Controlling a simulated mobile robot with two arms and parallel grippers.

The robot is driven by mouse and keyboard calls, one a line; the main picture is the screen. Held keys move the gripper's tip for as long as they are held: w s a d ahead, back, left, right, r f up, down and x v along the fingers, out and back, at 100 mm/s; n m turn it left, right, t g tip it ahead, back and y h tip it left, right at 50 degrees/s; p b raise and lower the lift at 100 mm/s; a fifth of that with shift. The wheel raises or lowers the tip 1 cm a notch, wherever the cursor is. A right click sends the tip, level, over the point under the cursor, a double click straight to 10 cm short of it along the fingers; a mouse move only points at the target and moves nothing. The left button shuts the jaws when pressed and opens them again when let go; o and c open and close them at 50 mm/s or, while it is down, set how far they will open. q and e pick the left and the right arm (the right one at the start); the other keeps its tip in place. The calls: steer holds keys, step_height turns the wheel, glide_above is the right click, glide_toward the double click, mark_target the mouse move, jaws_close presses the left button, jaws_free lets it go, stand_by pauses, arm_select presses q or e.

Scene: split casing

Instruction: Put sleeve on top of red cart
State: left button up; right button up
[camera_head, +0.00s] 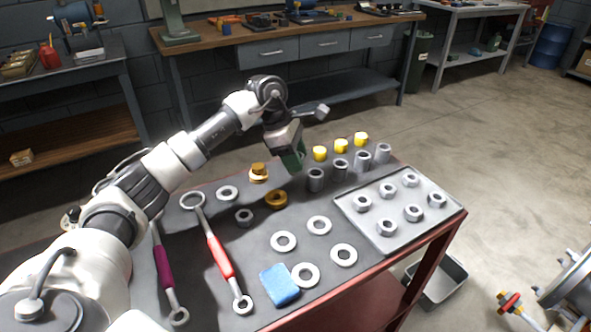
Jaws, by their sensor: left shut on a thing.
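The red cart (380,266) stands in front of me with a dark grey top and red edges. Grey sleeve-like cylinders stand upright in a row on its far right part, the nearest one (316,180) just right of my left gripper. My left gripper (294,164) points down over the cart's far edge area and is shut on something. A dark green part shows at its fingertips, but I cannot tell whether it is finger or held thing. Whether the fingertips touch the cart top is unclear. My right gripper is out of view.
The cart top also carries a tray (408,230) of nuts, several washers (283,241), a red-handled wrench (219,257), a purple-handled wrench (163,272), a blue sponge (279,286) and yellow pieces (341,146). A workbench (225,37) stands behind.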

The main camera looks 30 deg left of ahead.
arm_select(q)
step_height(320, 180, down, 4)
steer(key=shift+r, duration=0.15)
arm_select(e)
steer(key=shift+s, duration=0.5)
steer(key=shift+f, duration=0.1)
arm_select(q)
steer(key=o, duration=1)
steer(key=shift+f, duration=0.2)
steer(key=shift+o, duration=0.2)
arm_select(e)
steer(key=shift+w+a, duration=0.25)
arm_select(q)
steer(key=shift+r, duration=0.1)
steer(key=shift+a+r, duration=0.15)
steer(key=shift+r, duration=0.2)
steer(key=v, duration=1.1)
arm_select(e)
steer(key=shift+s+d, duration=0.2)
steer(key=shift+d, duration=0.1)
